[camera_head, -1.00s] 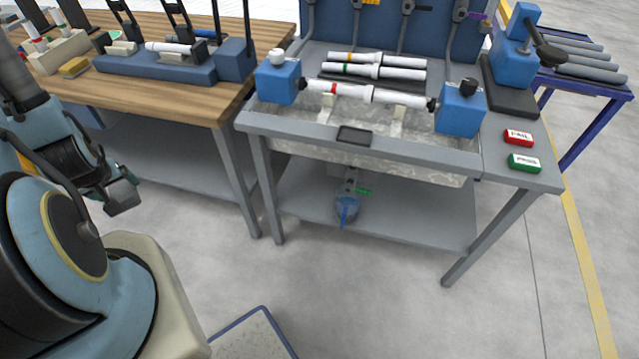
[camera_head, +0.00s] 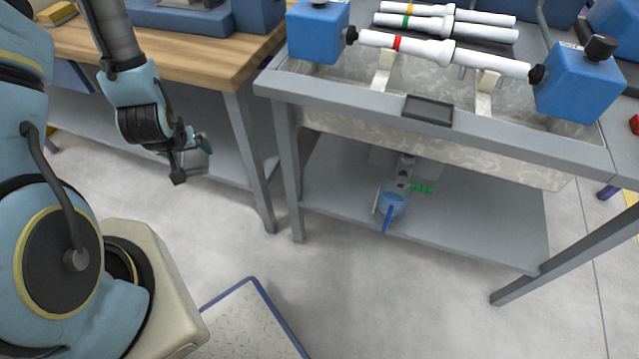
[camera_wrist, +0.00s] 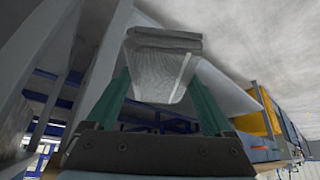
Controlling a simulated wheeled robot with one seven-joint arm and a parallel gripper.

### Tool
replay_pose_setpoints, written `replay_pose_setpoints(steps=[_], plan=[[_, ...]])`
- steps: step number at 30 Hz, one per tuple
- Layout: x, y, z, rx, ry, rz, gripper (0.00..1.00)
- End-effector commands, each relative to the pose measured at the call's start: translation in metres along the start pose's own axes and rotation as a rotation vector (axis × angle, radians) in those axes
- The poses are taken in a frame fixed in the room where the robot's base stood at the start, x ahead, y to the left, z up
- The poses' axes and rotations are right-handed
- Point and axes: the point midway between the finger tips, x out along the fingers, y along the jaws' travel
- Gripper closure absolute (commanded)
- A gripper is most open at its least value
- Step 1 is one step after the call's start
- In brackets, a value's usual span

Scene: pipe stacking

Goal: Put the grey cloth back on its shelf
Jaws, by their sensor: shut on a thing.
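My gripper (camera_head: 192,158) is in front of the lower shelf of the wooden bench, left of the grey test bench. In the wrist view its two green fingers are shut on the folded grey cloth (camera_wrist: 160,82), which hangs between them. In the head view the cloth (camera_head: 194,161) is a small grey patch, partly hidden by the gripper. A grey lower shelf (camera_head: 90,130) runs under the wooden bench. Another lower shelf (camera_head: 470,225) is under the test bench. I cannot tell which shelf is the cloth's own.
A blue valve fitting (camera_head: 392,203) with a green handle sits under the test-bench basin. Bench legs (camera_head: 250,150) stand close right of my gripper. White pipes (camera_head: 450,52) lie above the basin. A blue-edged plate (camera_head: 250,320) is on the floor; bare floor lies ahead.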

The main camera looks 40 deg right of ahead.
Motion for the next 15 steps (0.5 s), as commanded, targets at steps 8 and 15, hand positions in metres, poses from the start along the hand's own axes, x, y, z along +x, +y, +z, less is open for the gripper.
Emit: replay_pose_setpoints(steps=[8,15], plan=[[0.077,0.087,0.065,0.171,0.0,0.097,0.74],[0.124,0.153,0.126,0.312,0.001,0.178,0.74]])
